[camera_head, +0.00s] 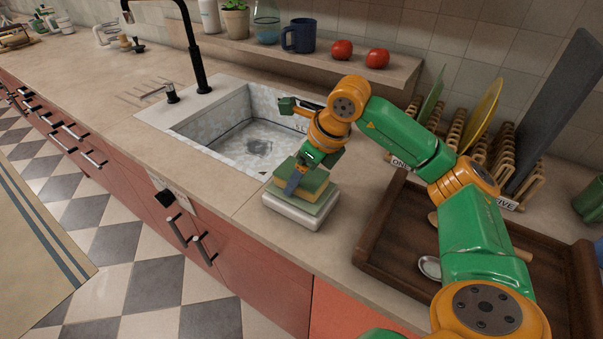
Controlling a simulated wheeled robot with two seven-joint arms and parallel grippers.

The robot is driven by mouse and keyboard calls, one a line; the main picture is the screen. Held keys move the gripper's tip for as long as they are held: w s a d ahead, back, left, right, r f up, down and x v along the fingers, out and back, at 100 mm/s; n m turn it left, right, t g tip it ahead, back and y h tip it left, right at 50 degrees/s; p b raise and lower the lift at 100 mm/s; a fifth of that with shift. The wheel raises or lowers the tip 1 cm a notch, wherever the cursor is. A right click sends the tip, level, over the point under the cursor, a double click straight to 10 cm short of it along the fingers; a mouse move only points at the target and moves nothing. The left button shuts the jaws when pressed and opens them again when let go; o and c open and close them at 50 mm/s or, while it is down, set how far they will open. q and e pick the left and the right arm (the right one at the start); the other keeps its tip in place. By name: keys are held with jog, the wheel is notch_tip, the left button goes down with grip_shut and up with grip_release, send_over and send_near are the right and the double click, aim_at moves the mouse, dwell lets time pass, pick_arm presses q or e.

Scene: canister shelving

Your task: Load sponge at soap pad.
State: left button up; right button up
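A white block-shaped dispenser (291,216) with a green pad (318,205) on top stands on the counter by the sink's front right corner. I take it to be the soap pad. A yellowish-green sponge (315,182) is directly above the pad, seeming to rest on it or nearly so. The other finger is hidden, so I cannot tell whether the grip is closed. My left gripper is not in view.
The sink (236,132) with its black faucet (198,70) lies behind and left. A brown wooden tray (378,258) with a spoon (430,267) is at right. Dish racks (490,150) stand behind it. A shelf (305,60) holds a mug and two tomatoes. The left counter has free room.

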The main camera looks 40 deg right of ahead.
aim_at(293, 168)
jog(key=shift+f+b, duration=0.6)
jog(key=shift+f, duration=0.1)
dwell(0.5)
dwell(0.4)
notch_tip(293, 168, up, 7)
jog(key=p, duration=0.6)
jog(key=shift+r+p, duration=0.2)
jog(key=shift+p, duration=0.15)
jog(key=shift+f, duration=0.15)
